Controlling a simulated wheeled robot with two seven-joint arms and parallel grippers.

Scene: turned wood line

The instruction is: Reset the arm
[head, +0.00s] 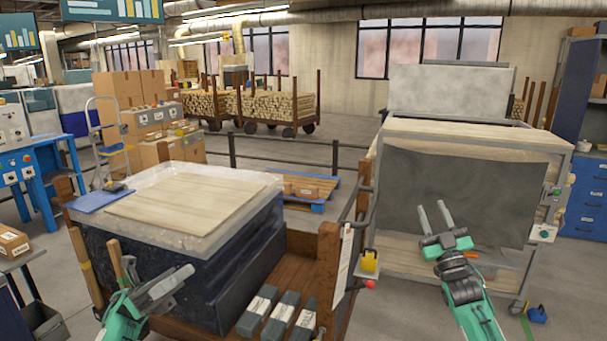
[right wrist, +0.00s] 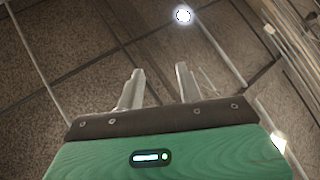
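My left gripper (head: 160,289) is low in the head view, in front of the dark wrapped stack on the wooden cart. Its two grey fingers look parted, and I see nothing between them. My right gripper (head: 434,216) is raised in front of the grey-framed machine with the dark panel. Its fingers are apart and empty. In the right wrist view, the same right gripper (right wrist: 158,88) shows two parted fingers over a tiled floor, with nothing between them.
A wooden cart (head: 327,285) carries the wrapped stack (head: 200,285) with a pale board (head: 185,207) on top. Several grey blocks (head: 280,322) lie at its front. The framed machine (head: 455,195) stands close behind my right arm. Open floor lies between cart and machine.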

